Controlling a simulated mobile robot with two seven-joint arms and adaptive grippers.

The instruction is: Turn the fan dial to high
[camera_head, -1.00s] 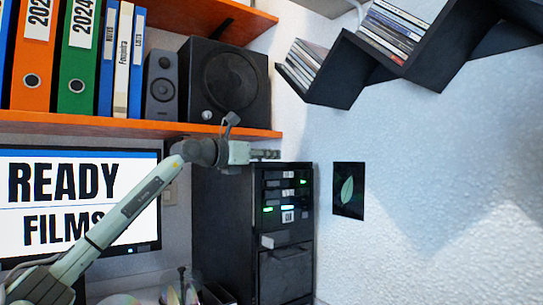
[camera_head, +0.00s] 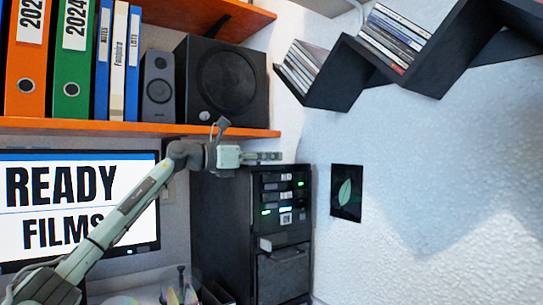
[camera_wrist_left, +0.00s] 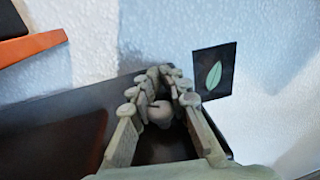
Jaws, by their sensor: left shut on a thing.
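My left gripper (camera_head: 280,156) is just above the top of the black cabinet (camera_head: 222,225) in the head view, its fingers pointing right. In the left wrist view my left gripper (camera_wrist_left: 162,75) has its fingers closed in around a small rounded grey piece (camera_wrist_left: 160,113), over a dark surface. This piece may be the fan dial; I see no markings or setting on it. No fan is clearly recognisable. In the head view the fingers are small and what they hold cannot be made out. My right gripper is not in view.
An orange shelf (camera_head: 60,125) with binders and a black speaker (camera_head: 228,80) is above and left of the gripper. A monitor (camera_head: 75,205) stands behind my left arm. A leaf picture (camera_head: 346,192) hangs on the right wall, and black disc shelves (camera_head: 335,88) are above it.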

